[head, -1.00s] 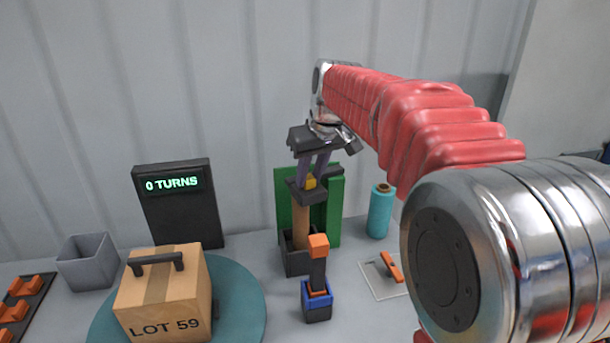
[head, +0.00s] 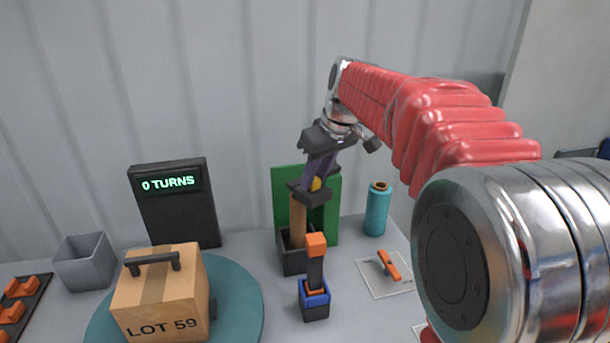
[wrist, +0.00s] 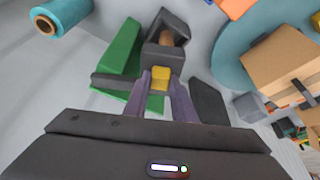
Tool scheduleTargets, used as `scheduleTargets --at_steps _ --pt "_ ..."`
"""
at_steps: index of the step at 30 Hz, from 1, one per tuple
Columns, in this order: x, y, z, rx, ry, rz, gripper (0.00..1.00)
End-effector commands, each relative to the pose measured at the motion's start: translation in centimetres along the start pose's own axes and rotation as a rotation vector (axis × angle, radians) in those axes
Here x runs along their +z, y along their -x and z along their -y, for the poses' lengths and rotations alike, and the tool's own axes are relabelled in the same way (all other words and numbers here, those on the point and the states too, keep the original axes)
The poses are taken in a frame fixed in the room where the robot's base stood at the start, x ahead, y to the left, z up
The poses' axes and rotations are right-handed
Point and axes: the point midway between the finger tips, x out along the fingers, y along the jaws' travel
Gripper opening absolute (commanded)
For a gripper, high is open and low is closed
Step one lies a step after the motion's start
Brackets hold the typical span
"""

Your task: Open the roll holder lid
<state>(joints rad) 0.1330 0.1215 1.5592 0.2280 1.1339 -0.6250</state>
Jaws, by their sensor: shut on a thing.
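The roll holder stands upright on the table, with a green back (head: 284,186), a dark box-like base (head: 294,262) and a brown upright column (head: 297,218). A dark lid-like piece (head: 308,195) with a yellow tab (head: 317,184) is at the column's top. My gripper (head: 318,180) is shut on the yellow tab, its purple fingers reaching down from above, tilted. In the wrist view the fingers close around the yellow tab (wrist: 160,77), and the dark piece (wrist: 163,59) lies just beyond. Whether the piece is lifted cannot be told.
An orange-topped upright piece in a blue-black stand (head: 315,290) is close in front. A teal roll (head: 376,210) and an orange handle on a pale plate (head: 388,266) are right. Left are a carton (head: 160,295) on a teal turntable (head: 240,300), a grey bin (head: 84,262) and a "0 TURNS" display (head: 175,200).

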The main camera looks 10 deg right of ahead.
Motion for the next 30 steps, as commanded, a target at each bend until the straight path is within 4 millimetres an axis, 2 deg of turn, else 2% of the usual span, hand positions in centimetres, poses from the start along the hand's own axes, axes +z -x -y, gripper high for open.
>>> scheduleTargets --at_steps 17,30 --pt "3.5 1.4 -3.3 -0.161 0.38 0.001 0.0" --pt "5.4 2.1 -7.4 -0.305 0.728 0.001 0.0"
